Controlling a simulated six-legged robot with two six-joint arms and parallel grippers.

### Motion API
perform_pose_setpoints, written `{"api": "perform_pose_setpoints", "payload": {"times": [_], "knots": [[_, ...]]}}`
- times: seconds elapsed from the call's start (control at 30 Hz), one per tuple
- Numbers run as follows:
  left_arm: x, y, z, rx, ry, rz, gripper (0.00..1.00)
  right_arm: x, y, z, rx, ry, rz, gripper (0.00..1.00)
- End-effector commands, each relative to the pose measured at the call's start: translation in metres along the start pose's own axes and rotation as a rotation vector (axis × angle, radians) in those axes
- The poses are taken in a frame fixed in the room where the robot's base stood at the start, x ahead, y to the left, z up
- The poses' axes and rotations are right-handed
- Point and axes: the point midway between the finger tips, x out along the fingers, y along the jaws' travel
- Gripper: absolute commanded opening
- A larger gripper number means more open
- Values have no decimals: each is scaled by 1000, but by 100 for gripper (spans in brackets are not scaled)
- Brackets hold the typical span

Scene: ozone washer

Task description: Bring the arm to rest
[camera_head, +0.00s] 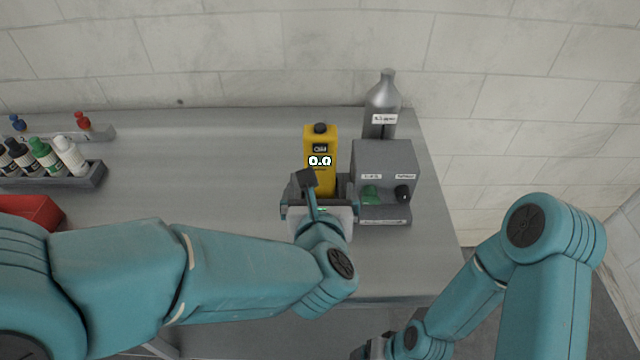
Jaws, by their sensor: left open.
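My left arm reaches in from the left, over the front of the grey table (220,150). My left gripper (318,194) is open, in front of a yellow bottle-shaped device (321,150) with a black cap and a display reading 0.0. The gripper and wrist cover the device's lower part; I cannot tell whether they touch. My right arm bends down at the lower right. Its gripper (370,350) is partly cut off at the bottom edge, off the table, and its jaws cannot be made out.
A grey box (385,160) with a green and a black knob stands right of the device, with a grey labelled bottle (382,98) behind it. A rack (85,180) of small bottles and a red object (30,208) are at left. The table between is clear.

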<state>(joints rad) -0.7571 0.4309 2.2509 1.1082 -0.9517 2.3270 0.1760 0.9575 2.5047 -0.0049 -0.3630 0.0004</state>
Motion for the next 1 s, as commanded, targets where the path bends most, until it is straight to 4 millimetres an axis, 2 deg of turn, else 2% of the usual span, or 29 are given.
{"api": "perform_pose_setpoints", "payload": {"times": [0.13,0.63,1.0], "knots": [[-7,0,0,1,1,0,98,1,0,0,0,0,0,79],[-8,0,3,0,1,0,98,-3,-1,0,0,0,0,79],[-34,0,66,0,1,0,98,-67,-24,1,0,0,0,79]]}}
